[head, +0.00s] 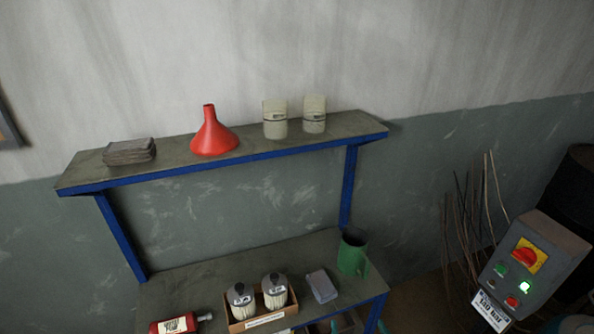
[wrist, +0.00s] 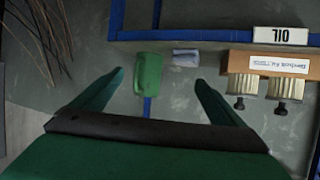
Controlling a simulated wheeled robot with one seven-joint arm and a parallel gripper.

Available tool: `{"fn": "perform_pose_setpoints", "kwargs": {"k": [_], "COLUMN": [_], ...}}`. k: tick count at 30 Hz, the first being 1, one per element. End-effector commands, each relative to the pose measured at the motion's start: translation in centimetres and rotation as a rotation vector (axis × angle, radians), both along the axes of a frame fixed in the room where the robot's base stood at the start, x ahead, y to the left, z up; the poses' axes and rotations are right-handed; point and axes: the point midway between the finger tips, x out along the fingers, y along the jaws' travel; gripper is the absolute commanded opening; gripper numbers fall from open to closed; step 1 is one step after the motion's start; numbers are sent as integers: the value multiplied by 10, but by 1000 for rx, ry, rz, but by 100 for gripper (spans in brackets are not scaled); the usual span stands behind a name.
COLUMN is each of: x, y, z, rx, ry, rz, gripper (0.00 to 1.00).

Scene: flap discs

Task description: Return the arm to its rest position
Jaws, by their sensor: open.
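My gripper (wrist: 160,78) shows in the wrist view with its two green fingers spread apart. It is open and holds nothing. A green jug (wrist: 148,73) appears in the gap between the fingertips, beyond them and apart from them. The wrist picture is turned, with the lettering upside down. My arm and gripper are not in the head view. There the green jug (head: 352,254) stands upright on the bench (head: 215,270) at its right end.
A cardboard box (head: 262,317) with two ribbed, dark-topped items, a grey-blue block (head: 321,286) and a red bottle (head: 178,324) are on the bench. The upper shelf (head: 180,160) bears a red funnel (head: 211,137), canisters and a stack. A control box (head: 530,265) stands right, near thin rods.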

Motion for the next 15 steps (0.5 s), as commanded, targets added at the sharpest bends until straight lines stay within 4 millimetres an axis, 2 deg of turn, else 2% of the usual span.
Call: {"fn": "perform_pose_setpoints", "kwargs": {"k": [5,9,15], "x": [-27,-60,-113], "y": [28,53,84], "z": [-26,-45,-58], "rx": [23,33,27], "ry": [11,14,4], "rz": [-49,-96,-143], "gripper": [93,93,93]}}
